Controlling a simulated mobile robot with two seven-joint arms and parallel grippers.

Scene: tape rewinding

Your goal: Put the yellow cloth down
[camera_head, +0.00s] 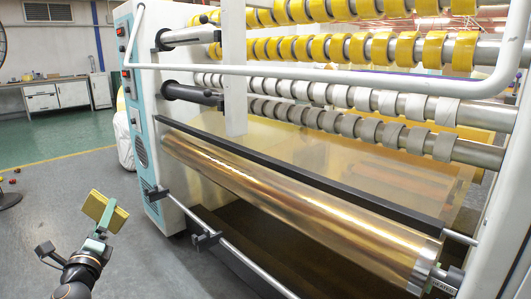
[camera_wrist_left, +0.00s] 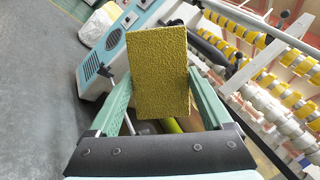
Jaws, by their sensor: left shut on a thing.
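The yellow cloth (camera_head: 115,219) is a stiff-looking, rough, flat rectangular piece. My left gripper (camera_head: 101,226) is shut on it and holds it tilted in the air at the lower left of the head view, left of the tape machine. In the left wrist view the cloth (camera_wrist_left: 159,72) stands between the two green fingers of the left gripper (camera_wrist_left: 160,95), its broad face toward the camera. My right gripper is not in view.
The tape machine (camera_head: 148,170) fills the middle and right, with yellow tape rolls (camera_head: 390,50) and a long film roller (camera_head: 290,205). Grey floor (camera_head: 50,190) is open at left; a bench (camera_head: 55,85) stands far back.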

